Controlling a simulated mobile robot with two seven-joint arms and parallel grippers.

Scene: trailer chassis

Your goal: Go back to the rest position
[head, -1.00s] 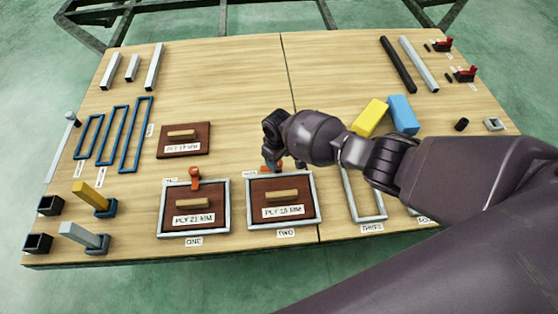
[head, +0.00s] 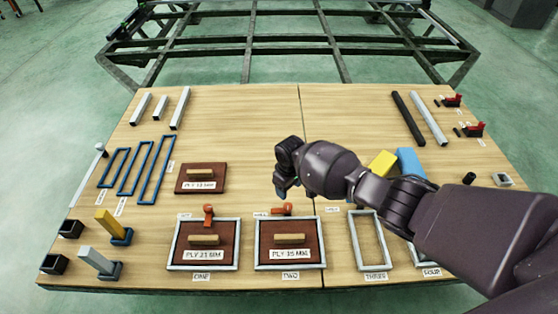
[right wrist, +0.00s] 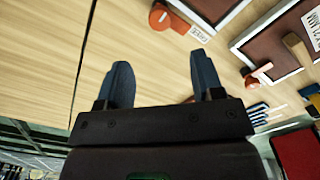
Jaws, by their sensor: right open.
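My right gripper (head: 283,182) hangs over the middle of the wooden table (head: 240,130), above and behind the frame labelled TWO. Its two blue fingers stand apart with nothing between them in the right wrist view (right wrist: 163,85). My right arm reaches in from the right and covers part of the table. My left gripper is not in view.
Framed panels ONE (head: 204,238) and TWO (head: 290,238) lie at the front edge, with an orange clamp (head: 208,214) by ONE. Empty frame THREE (head: 368,240) is to their right. Yellow (head: 382,162) and blue (head: 410,162) blocks lie behind my arm. The back middle is clear.

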